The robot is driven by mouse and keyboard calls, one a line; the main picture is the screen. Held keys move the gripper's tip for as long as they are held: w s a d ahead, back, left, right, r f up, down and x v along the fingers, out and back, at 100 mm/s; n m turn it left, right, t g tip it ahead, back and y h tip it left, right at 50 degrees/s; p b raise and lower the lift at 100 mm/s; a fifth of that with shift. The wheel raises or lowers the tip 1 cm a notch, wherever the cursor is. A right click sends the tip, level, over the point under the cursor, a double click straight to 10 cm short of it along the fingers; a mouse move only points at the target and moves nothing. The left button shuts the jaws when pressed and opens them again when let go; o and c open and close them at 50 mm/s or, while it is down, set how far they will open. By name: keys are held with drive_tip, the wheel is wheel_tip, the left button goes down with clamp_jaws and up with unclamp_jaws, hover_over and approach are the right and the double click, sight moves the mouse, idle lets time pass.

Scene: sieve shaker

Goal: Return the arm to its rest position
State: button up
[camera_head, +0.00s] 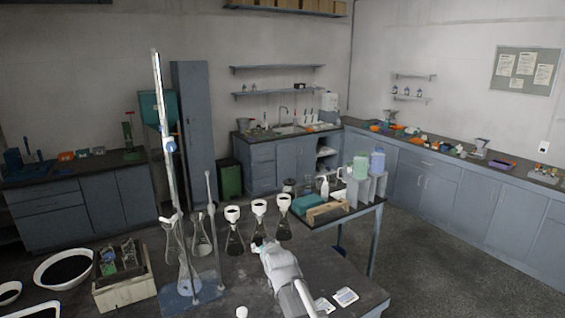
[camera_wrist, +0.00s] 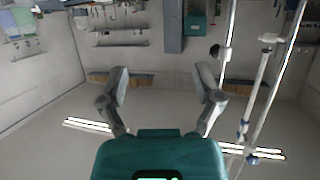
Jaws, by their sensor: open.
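My arm (camera_head: 283,272) shows in the head view, white and grey, over the dark bench (camera_head: 345,268) in the foreground. My gripper shows in the wrist view, with its two grey fingers (camera_wrist: 161,76) spread well apart. Nothing is between them. The teal gripper body (camera_wrist: 150,155) fills the bottom of that view. The wrist picture is upside down, with ceiling lights low and cabinets at the top. In the head view the gripper end is small and its fingers cannot be made out.
Several flasks with white funnels (camera_head: 258,207) stand just behind my arm. A tall stand (camera_head: 165,140) holds a burette to the left. A wooden crate (camera_head: 122,292) and white bowl (camera_head: 63,270) are at the left. Cards (camera_head: 345,296) lie to the right. Open floor (camera_head: 450,270) is further right.

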drive_tip(key=s+d+f+m+g+h+b, duration=0.25)
drive_tip(key=s+d+f+g, duration=0.45)
drive_tip(key=s+d+f, duration=0.6)
drive_tip(key=s+d+f+m+g+h, duration=0.1)
drive_tip(key=s+d+f+g+h, duration=0.1)
drive_tip(key=s+d+g, duration=0.4)
drive_tip(key=s+d, duration=0.4)
drive_tip(key=s, duration=0.3)
drive_tip(key=shift+d+f+b, duration=0.35)
